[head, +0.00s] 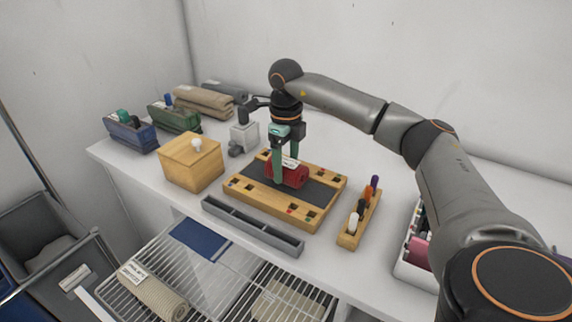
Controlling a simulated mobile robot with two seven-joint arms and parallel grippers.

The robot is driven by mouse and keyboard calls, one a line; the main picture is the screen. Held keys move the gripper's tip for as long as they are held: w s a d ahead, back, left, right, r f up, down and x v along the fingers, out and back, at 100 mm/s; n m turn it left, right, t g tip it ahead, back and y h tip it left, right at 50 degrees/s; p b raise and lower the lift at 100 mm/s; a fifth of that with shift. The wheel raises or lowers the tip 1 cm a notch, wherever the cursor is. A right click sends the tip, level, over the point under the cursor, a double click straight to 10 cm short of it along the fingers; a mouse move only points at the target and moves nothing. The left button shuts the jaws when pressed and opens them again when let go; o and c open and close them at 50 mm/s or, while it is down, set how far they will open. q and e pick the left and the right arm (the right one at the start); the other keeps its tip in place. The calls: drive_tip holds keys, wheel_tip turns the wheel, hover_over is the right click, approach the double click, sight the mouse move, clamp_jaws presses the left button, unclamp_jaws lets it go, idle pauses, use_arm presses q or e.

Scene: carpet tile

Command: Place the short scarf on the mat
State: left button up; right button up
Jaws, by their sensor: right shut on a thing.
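A red rolled cloth (291,177) with a white label, which looks like a scarf, lies over the dark grey middle of a wooden board (254,206). My right gripper (286,168) points down from above and is shut on the red roll, its green fingers on either side. I cannot tell whether the roll rests on the board or hangs just above it. A flat blue mat (200,239) lies on the wire rack below the table's front edge. A beige labelled roll (154,296) lies on the same rack. My left gripper is not in view.
A wooden box (191,163) with a white knob stands left of the board. A grey channel (252,226) lies in front, and a wooden marker holder (359,222) stands right.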

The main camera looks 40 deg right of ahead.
sight(286, 162)
drive_tip(key=shift+f, duration=0.15)
drive_tip(key=shift+f, duration=0.15)
drive_tip(key=o, duration=1.4)
wheel_tip(286, 162, up, 12)
drive_tip(key=shift+r+p, duration=0.25)
drive_tip(key=shift+p, duration=0.35)
